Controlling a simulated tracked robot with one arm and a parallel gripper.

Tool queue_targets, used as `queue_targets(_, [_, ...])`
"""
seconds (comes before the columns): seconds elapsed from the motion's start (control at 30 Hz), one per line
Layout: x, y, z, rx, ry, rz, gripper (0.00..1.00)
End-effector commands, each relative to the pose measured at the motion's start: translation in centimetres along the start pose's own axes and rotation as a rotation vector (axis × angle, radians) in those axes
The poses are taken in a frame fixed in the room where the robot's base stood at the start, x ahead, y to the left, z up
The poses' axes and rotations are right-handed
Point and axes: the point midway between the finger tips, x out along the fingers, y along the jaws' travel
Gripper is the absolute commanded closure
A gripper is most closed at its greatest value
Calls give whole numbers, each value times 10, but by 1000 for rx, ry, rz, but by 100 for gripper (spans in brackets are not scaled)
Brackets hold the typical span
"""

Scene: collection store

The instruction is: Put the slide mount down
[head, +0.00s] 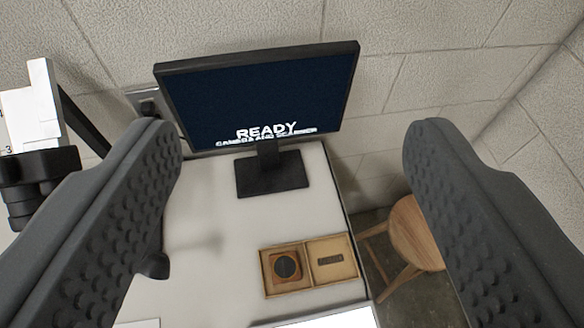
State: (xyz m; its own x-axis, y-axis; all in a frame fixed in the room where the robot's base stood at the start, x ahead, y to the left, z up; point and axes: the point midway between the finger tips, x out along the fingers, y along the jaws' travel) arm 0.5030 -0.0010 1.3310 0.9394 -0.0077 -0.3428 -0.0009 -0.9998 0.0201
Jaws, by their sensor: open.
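My gripper (292,135) is wide open, with one dark, studded finger at each side of the head view and nothing between them. Below and beyond it on the pale table (205,270) lies a shallow wooden box (305,268) with two compartments. The left compartment holds a brown square piece with a dark round centre (286,266). I cannot tell for sure whether either of these is the slide mount; no other piece shows clearly as one.
A black monitor (262,100) reading "READY" stands at the back of the table. A black stand with a white block (32,105) is at the left. A bright white panel (335,319) is at the bottom edge. A wooden stool (415,235) stands beyond the table's right edge.

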Motion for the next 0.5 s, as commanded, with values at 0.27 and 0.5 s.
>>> queue_targets(0.27, [-41, 0, -26, 19, 119, -6, 35])
queue_targets(0.5, [-41, 0, -27, 20, 122, -7, 35])
